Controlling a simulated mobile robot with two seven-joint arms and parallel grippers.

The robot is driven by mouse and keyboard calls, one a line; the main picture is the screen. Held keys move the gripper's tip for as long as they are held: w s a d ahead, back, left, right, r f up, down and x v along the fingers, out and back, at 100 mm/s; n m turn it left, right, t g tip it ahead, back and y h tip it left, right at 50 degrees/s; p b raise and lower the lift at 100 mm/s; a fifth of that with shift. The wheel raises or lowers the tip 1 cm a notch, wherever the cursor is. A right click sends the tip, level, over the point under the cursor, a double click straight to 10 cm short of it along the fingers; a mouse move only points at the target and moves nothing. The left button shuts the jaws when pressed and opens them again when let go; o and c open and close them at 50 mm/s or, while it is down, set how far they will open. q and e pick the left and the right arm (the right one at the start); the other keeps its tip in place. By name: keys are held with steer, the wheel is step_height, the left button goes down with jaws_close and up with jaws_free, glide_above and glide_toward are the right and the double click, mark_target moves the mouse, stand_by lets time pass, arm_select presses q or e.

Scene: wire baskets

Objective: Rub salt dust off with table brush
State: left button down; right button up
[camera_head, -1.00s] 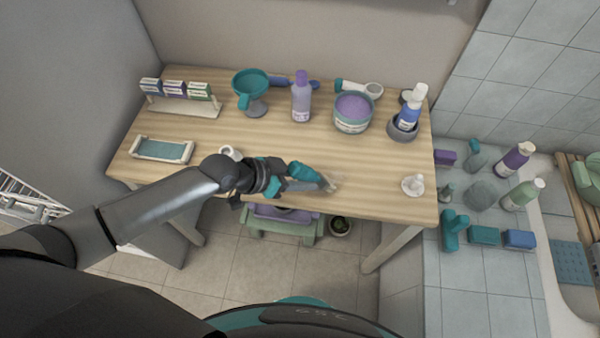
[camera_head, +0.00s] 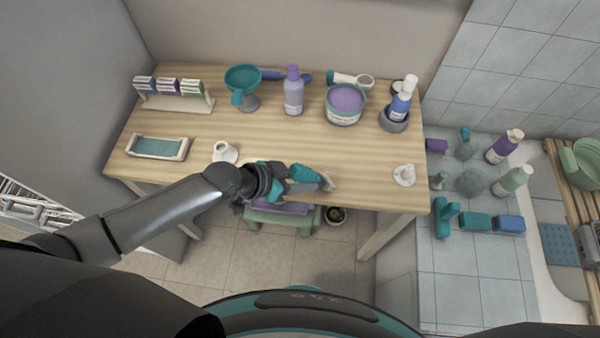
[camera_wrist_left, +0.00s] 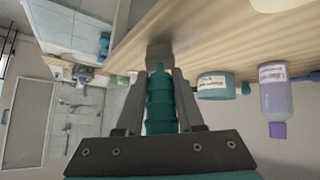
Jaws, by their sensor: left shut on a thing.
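My left gripper (camera_head: 290,180) is over the front part of the wooden table (camera_head: 270,145). It is shut on the teal handle of the table brush (camera_wrist_left: 160,100). In the wrist view the brush's grey-brown head points away from the gripper, at the table surface. In the head view the brush head (camera_head: 325,181) is low at the table's front edge; I cannot tell for certain whether it touches the wood. No salt dust can be made out clearly beside the brush. My right gripper is out of view.
A white cup on a saucer (camera_head: 224,152) stands left of the gripper, and a small white item (camera_head: 404,175) sits at the front right. The table's middle is clear.

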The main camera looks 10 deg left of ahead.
arm_select(q)
steer(key=shift+w+a+b, duration=0.45)
steer(key=shift+w+b, duration=0.05)
steer(key=shift+w, duration=0.05)
steer(key=shift+f, duration=0.1)
steer(key=shift+w+a+b, duration=0.45)
steer(key=shift+b, duration=0.05)
steer(key=shift+w+a+b, duration=0.45)
steer(key=shift+b, duration=0.05)
steer(key=shift+f, duration=0.1)
steer(key=shift+w+a, duration=0.15)
steer(key=shift+w+a+b, duration=0.25)
steer(key=shift+w+b, duration=0.05)
steer(key=shift+b, duration=0.25)
